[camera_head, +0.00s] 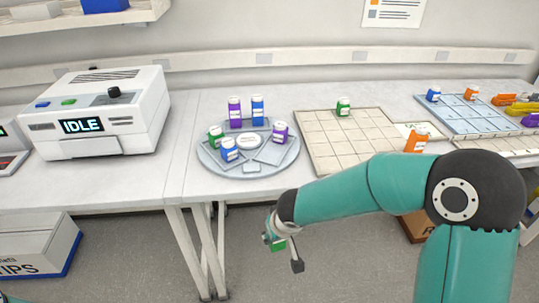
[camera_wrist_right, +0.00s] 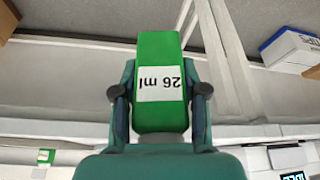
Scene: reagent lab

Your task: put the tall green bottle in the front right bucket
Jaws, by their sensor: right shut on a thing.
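My right gripper (camera_head: 282,246) is shut on a green bottle (camera_wrist_right: 160,58), which carries a white label reading "26 ml", upside down in the right wrist view. In the head view the held bottle (camera_head: 278,245) shows only as a small green patch, in front of the bench's front edge and over the floor. A round grey holder (camera_head: 206,161) stands on the bench behind it. Its front right flat place (camera_head: 271,154) looks empty. My left gripper is not in view.
On the round holder stand tall purple (camera_head: 235,113) and blue (camera_head: 257,111) bottles, and short green (camera_head: 215,137), blue (camera_head: 229,150) and purple (camera_head: 280,132) ones. A beige grid mat (camera_head: 340,150) holds another green bottle (camera_head: 343,106). An orange bottle (camera_head: 417,139) stands near my right arm. A white machine (camera_head: 100,115) reads IDLE.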

